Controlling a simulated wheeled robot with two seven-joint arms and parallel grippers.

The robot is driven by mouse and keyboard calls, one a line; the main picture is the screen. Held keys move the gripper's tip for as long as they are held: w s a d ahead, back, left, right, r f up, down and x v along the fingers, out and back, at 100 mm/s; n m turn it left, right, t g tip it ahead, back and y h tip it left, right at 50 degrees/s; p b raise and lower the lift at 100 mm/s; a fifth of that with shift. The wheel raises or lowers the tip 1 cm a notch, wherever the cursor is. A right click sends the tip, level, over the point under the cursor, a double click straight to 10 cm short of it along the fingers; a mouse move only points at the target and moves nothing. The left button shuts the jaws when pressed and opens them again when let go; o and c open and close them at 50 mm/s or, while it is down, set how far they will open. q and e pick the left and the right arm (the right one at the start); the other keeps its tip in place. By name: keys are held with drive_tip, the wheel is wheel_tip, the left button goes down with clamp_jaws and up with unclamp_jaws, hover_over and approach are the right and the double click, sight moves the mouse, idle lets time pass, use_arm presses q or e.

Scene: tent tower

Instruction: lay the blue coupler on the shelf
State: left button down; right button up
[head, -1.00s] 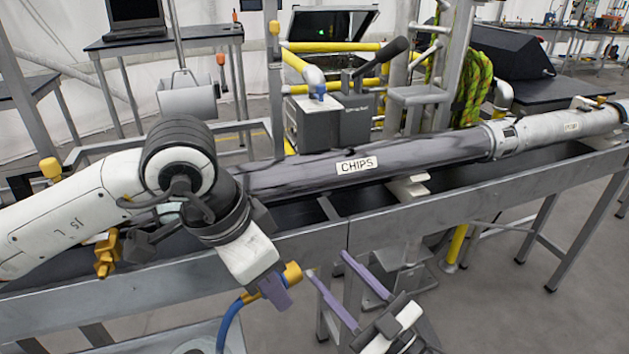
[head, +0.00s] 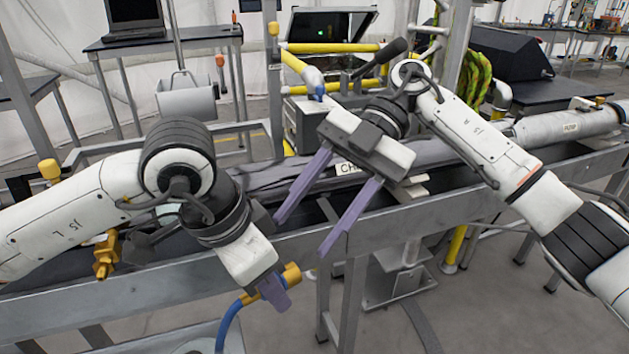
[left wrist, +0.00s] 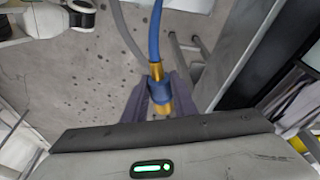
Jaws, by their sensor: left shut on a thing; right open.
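My left gripper (head: 274,292) is shut on the blue coupler, in front of the long grey bench frame. In the left wrist view, the blue coupler (left wrist: 160,92) sits between the purple fingers, with brass parts at its ends and a blue hose (left wrist: 154,35) running from it. In the head view, a brass end (head: 290,273) and the blue hose (head: 232,312) show beside the fingers; the coupler's body is mostly hidden. My right gripper (head: 302,234) is open and empty, its two fingers spread over the bench's front rail. I cannot tell which surface is the shelf.
A long grey core tube (head: 430,150) with a partly covered label lies along the bench (head: 455,213). A brass fitting (head: 106,255) is by the bench's left part. A grey box (head: 305,118) stands behind the tube. Open floor (head: 500,300) lies at the front right.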

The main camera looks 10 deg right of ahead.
sight(290, 267)
wheel_tip(290, 267, up, 4)
drive_tip(key=w+m+t+h, duration=0.1)
drive_tip(key=m+t+h, duration=0.3)
drive_tip(key=m+h, duration=0.1)
drive_tip(key=x, duration=1.1)
drive_tip(key=shift+d+f, duration=0.1)
drive_tip(key=shift+f, duration=0.05)
drive_tip(key=c, duration=0.9)
drive_tip(key=o, duration=0.9)
